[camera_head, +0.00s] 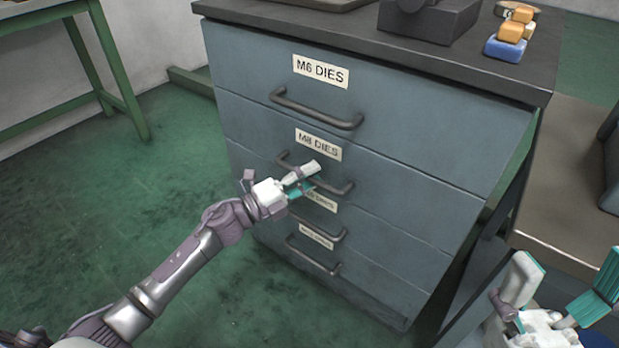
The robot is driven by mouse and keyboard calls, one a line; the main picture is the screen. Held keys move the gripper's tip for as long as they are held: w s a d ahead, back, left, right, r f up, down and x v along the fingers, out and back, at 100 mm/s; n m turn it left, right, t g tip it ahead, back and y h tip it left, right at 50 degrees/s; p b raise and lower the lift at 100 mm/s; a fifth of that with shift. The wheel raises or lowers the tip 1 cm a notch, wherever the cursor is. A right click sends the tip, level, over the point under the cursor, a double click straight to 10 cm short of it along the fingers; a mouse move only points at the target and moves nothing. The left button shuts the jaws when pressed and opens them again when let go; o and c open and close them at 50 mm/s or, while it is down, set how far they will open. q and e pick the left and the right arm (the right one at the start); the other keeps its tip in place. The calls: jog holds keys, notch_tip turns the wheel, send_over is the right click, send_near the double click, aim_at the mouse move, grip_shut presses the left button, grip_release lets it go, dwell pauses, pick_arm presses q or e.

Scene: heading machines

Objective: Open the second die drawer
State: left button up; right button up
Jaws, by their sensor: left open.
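A blue-grey drawer cabinet (440,130) stands in front of me with several drawers stacked in it. The second drawer (385,178) from the top bears a label (318,145) reading "M8 DIES" and looks flush with the cabinet front. Its dark bar handle (341,190) is partly hidden by my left gripper (308,177). That gripper is open, with its fingers at the handle's middle; I cannot tell whether they touch it or straddle it. My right gripper (562,283) is open and empty at the lower right, apart from the drawers.
The top drawer (420,110), labelled "M6 DIES", is shut. Lower handles (313,262) sit below my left gripper. Orange and blue blocks (507,48) and a dark block (428,22) stand on the cabinet top. A bench (565,190) is at right.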

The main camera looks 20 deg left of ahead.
pick_arm(q)
grip_shut()
jog(key=shift+s, duration=0.1)
dwell(0.4)
